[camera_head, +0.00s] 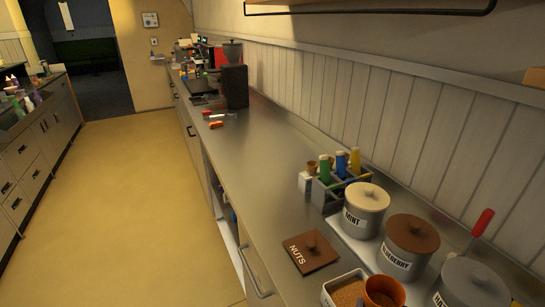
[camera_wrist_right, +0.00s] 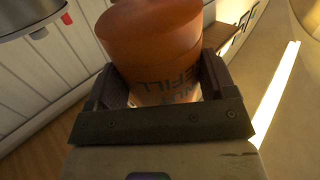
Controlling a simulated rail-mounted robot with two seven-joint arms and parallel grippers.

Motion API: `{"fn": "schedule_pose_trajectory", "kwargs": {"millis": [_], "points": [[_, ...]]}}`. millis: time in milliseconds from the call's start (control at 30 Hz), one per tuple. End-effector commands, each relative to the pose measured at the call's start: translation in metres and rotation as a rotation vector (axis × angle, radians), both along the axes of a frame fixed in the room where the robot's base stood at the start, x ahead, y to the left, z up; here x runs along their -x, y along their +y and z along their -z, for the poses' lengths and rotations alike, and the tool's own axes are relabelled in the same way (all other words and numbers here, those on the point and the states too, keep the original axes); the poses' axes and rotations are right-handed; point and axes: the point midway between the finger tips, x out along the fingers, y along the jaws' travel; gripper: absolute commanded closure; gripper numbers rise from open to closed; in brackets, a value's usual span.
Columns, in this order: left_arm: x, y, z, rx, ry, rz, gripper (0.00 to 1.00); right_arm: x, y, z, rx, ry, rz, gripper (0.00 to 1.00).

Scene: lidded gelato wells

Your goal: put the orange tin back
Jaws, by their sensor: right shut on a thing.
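The orange tin (camera_wrist_right: 155,38) fills the upper middle of the right wrist view. It has a round orange lid and dark lettering on its side, partly hidden, that reads "REFILL" in part. My right gripper (camera_wrist_right: 163,82) is shut on it, with a dark finger on each side of its lower body. In the head view an orange round thing (camera_head: 384,292), probably this tin, shows at the bottom edge beside a white box of brown nuts (camera_head: 346,290). My right gripper does not show there. A square brown lid marked NUTS (camera_head: 311,252) lies on the counter. My left gripper is in neither view.
Lidded wells stand at the right: mint (camera_head: 366,205), a brown-lidded one (camera_head: 410,242) and a grey-lidded one (camera_head: 472,284). A red-handled tool (camera_head: 482,223) stands behind them. A grey caddy (camera_head: 357,181) holds coloured bottles. The middle counter (camera_head: 255,150) is mostly clear.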

Motion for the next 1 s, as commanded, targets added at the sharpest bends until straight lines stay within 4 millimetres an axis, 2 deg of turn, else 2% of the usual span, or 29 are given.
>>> {"fn": "schedule_pose_trajectory", "kwargs": {"millis": [133, 400, 767, 1000], "points": [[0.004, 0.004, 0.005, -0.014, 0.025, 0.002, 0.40, -0.011, 0.007, -0.004, 0.002, -0.004, -0.141, 0.47], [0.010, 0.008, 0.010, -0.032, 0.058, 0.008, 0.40, -0.021, 0.015, -0.015, 0.002, -0.004, -0.326, 0.47], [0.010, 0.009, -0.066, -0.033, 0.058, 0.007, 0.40, -0.021, 0.018, -0.093, 0.006, 0.020, -0.288, 0.47], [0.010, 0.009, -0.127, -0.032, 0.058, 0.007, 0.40, -0.021, 0.019, -0.156, 0.007, 0.032, -0.241, 0.47]]}}
